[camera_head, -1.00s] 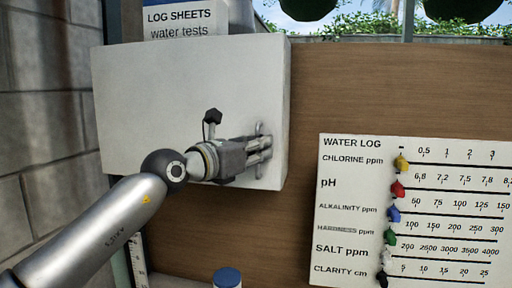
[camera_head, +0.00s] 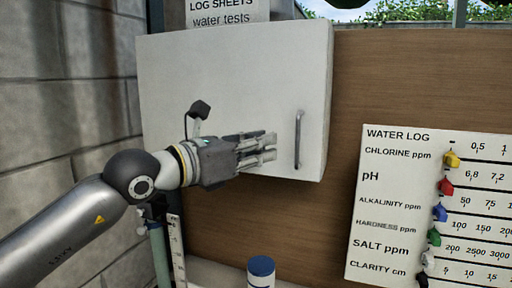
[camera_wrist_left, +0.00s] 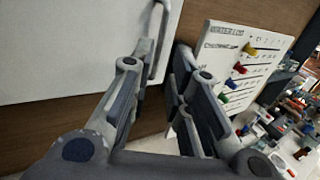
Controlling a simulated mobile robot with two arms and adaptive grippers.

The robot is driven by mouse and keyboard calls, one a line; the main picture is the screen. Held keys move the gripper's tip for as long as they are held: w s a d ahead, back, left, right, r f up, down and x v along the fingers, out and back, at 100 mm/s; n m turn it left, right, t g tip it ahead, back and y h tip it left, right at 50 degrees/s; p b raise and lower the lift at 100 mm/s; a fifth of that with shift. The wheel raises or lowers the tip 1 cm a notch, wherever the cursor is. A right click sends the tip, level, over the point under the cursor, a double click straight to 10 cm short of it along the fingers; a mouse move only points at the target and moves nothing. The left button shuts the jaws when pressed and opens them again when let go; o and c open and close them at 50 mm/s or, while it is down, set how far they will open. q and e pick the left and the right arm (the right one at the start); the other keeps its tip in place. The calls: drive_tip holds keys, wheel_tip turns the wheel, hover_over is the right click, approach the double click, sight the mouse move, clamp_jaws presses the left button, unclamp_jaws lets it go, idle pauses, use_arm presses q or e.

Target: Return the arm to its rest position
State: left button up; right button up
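My left arm (camera_head: 75,222) comes in from the left in the head view. My left gripper (camera_head: 268,149) is in front of the white cabinet door (camera_head: 235,85), with its fingertips just left of the vertical metal handle (camera_head: 298,140) and apart from it in the picture. In the left wrist view my gripper (camera_wrist_left: 163,58) has its fingers spread with a gap between them, and nothing is held. The handle (camera_wrist_left: 158,38) shows beyond the left finger there. The cabinet looks shut. My right gripper is not in view.
A water log board (camera_head: 430,205) with coloured markers is on the wooden wall to the right. A blue-capped bottle (camera_head: 261,267) stands below the cabinet. A block wall (camera_head: 70,90) is at the left. The left wrist view shows a cluttered surface (camera_wrist_left: 285,120) at right.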

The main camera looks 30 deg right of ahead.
use_arm(q)
drive_tip(key=shift+s+a, duration=0.15)
drive_tip(key=shift+a, duration=0.25)
